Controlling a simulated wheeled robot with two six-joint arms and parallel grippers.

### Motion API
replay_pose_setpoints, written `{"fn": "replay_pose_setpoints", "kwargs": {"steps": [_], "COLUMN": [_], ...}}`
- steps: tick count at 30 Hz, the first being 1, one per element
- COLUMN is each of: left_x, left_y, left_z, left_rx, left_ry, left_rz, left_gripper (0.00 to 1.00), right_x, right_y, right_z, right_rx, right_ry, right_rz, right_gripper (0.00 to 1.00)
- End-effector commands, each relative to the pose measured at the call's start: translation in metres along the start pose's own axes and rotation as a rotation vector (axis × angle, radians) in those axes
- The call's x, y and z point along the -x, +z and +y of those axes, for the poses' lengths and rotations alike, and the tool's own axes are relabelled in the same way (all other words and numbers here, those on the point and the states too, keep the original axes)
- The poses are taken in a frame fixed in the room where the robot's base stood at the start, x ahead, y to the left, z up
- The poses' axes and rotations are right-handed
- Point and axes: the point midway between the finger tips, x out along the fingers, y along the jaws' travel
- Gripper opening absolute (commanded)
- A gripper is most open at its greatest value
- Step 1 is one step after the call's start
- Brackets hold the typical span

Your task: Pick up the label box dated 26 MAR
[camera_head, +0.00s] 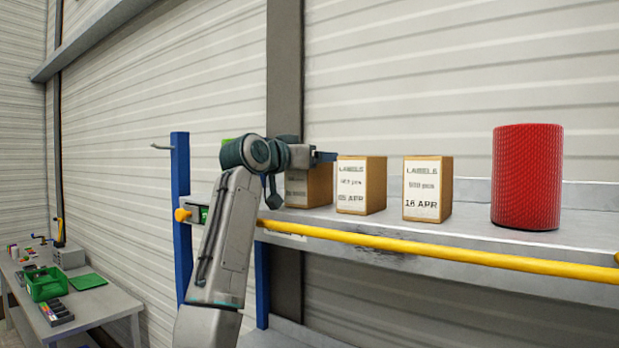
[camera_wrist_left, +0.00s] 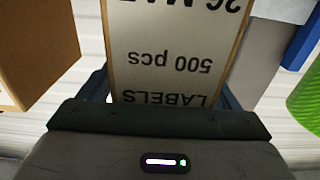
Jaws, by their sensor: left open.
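The 26 MAR label box (camera_head: 318,187) stands on the shelf at the left end of the row of boxes, its upper part hidden by my left gripper (camera_head: 318,156). In the left wrist view, the box (camera_wrist_left: 175,45) shows its white label upside down, reading LABELS, 500 pcs and 26 MA, with the rest cut off. My left gripper is open, its fingers on either side of the box near its top edge. I cannot tell whether they touch it. My right gripper is not in view.
The 05 APR box (camera_head: 361,186) and 16 APR box (camera_head: 428,189) stand to the right, then a red cylinder (camera_head: 527,178). A yellow rail (camera_head: 430,248) runs along the shelf's front. In the wrist view, a green object (camera_wrist_left: 306,98) is at right and a brown box (camera_wrist_left: 35,50) at left.

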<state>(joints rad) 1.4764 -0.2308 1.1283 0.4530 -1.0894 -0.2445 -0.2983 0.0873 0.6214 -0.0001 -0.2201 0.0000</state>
Motion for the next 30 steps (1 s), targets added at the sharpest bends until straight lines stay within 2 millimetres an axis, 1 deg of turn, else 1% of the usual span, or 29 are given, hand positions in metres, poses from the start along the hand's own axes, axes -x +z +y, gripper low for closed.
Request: {"fn": "replay_pose_setpoints", "kwargs": {"steps": [2,3,5,6,8,9,13,20,25,29,30], "left_x": [0.0,0.0,0.0,0.0,0.0,0.0,0.0,0.001,0.001,0.001,0.002], "left_y": [0.001,0.001,0.001,0.001,0.0,0.0,0.0,-0.001,-0.006,-0.017,-0.023], "left_z": [0.0,0.0,0.0,0.0,0.0,0.0,0.0,0.0,0.0,0.0,0.0], "left_rx": [0.0,0.0,0.0,0.0,0.0,0.0,0.0,0.0,-0.001,-0.002,-0.003], "left_ry": [0.0,0.0,0.0,0.0,0.0,0.0,0.0,0.0,0.0,-0.001,-0.001], "left_rz": [0.0,0.0,0.0,-0.001,-0.001,-0.001,-0.001,0.001,0.002,0.002,0.004], "left_gripper": [0.83,0.75,0.63,0.55,0.43,0.35,0.1,0.1,0.1,0.1,0.1], "right_x": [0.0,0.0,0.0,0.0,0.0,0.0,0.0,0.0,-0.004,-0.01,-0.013], "right_y": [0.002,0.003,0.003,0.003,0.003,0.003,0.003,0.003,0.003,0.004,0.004], "right_z": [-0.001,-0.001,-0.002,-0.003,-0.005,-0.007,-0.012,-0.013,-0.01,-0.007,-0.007], "right_rx": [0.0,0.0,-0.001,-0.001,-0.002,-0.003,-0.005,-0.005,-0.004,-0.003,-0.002], "right_ry": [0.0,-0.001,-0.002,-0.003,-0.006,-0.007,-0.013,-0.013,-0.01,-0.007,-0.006], "right_rz": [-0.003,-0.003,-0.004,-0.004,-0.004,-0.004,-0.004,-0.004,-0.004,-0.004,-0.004], "right_gripper": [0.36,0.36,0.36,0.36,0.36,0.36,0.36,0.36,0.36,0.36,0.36]}}
